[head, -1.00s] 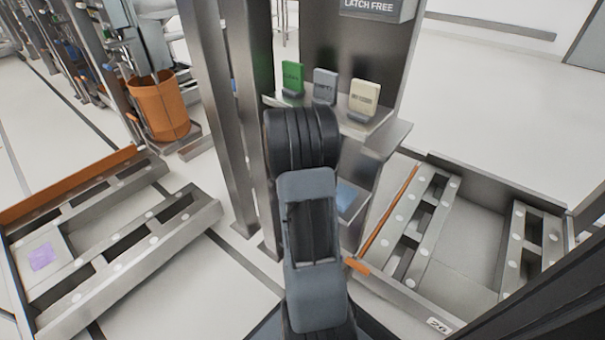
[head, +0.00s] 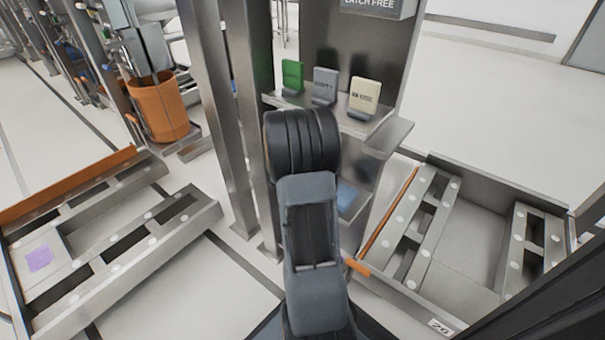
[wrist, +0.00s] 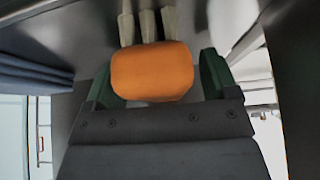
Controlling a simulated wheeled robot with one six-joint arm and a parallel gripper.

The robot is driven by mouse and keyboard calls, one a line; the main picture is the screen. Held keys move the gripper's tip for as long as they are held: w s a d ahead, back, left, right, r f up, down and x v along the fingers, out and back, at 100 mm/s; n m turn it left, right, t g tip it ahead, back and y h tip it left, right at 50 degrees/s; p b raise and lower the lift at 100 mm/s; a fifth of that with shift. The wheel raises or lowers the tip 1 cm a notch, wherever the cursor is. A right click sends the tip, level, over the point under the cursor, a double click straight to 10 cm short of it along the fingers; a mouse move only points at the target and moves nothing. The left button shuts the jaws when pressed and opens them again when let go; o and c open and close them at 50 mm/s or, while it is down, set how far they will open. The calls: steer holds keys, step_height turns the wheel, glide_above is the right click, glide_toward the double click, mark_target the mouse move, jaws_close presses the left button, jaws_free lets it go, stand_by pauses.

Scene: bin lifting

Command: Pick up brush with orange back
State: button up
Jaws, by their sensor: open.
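In the wrist view the orange back of the brush (wrist: 152,72) is a rounded block, close in front of the camera. My gripper (wrist: 157,66) is open, with one dark green finger on each side of the orange block. A small gap shows on the right; on the left the finger is very near the block, and I cannot tell whether it touches. Pale, narrow pieces stick out beyond the orange block; I cannot tell whether they belong to the brush. In the head view my arm hides the brush and my gripper.
A metal stand with a shelf (head: 391,133) holds green (head: 292,76), grey (head: 325,86) and cream (head: 364,97) cards. Metal posts (head: 222,110) rise left of my arm. Low metal frames lie left (head: 130,262) and right (head: 405,235). An orange bin (head: 160,108) stands at the back left.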

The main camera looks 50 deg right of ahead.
stand_by(0.3)
steer(key=c, duration=1.1)
steer(key=shift+c, duration=0.2)
steer(key=shift+r+p, duration=0.15)
steer(key=shift+p, duration=0.15)
steer(key=shift+r+p, duration=0.2)
steer(key=shift+p, duration=0.1)
steer(key=r+p, duration=0.2)
steer(key=r, duration=0.2)
steer(key=shift+a, duration=0.2)
steer(key=a+r, duration=0.1)
steer(key=s+a+r+p, duration=0.1)
steer(key=r, duration=0.1)
steer(key=a+r+p, duration=0.1)
steer(key=shift+s+a+r, duration=0.2)
steer(key=shift+s+a, duration=0.05)
steer(key=shift+s, duration=0.05)
steer(key=s+a+r+p, duration=0.1)
steer(key=s+a+r, duration=0.2)
steer(key=a, duration=0.6)
steer(key=shift+s+r+p, duration=0.35)
steer(key=shift+r, duration=0.35)
